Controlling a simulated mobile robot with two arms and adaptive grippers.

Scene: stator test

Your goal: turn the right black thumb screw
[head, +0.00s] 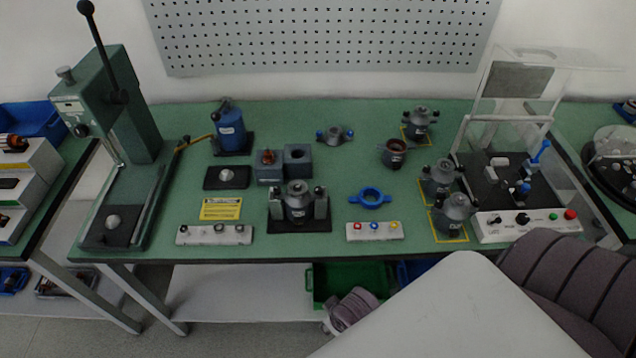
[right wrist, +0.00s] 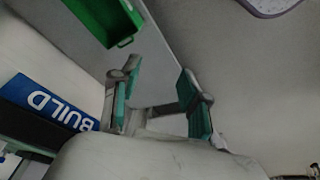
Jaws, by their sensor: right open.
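A stator fixture (head: 296,212) stands on a black base at the front middle of the green table. It has a black knob on each side; the right black thumb screw (head: 320,191) is the one on its right. My right gripper (right wrist: 160,98) shows in the right wrist view with its two teal-padded fingers spread apart and nothing between them. It is away from the fixture, which does not show in that view. In the head view I cannot clearly make out the right gripper's fingers. My left gripper is in neither view.
A green press (head: 130,120) stands at left. Button boxes (head: 215,235) line the front edge. A blue ring (head: 370,198) and several stator units (head: 455,212) lie right of the fixture. A green bin (head: 350,282) sits below the table and shows in the wrist view (right wrist: 105,18).

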